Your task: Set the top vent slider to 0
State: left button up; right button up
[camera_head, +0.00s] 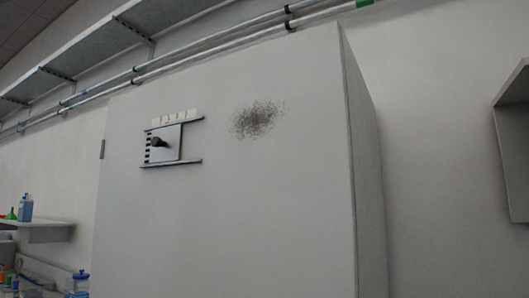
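The top vent slider (169,143) is a light square plate with a dark round knob (159,142). It sits between two horizontal rails on the upper front of a tall white cabinet (240,220). A row of small pale labels (175,117) runs above the upper rail; their markings are too small to read. Dark vent slots (148,149) show at the plate's left edge. The plate covers the left and middle part of the track, and the right part of the track is bare. Neither of my grippers is in view.
A dark smudge (256,119) marks the cabinet front right of the slider. A shelf (110,50) and pipes (230,35) run above. A side shelf (35,228) and bottles (80,283) stand at lower left. A grey wall box (515,150) juts out at right. The space before the cabinet looks clear.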

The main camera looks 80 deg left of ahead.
aim_at(165, 142)
jog(key=u, duration=3.35)
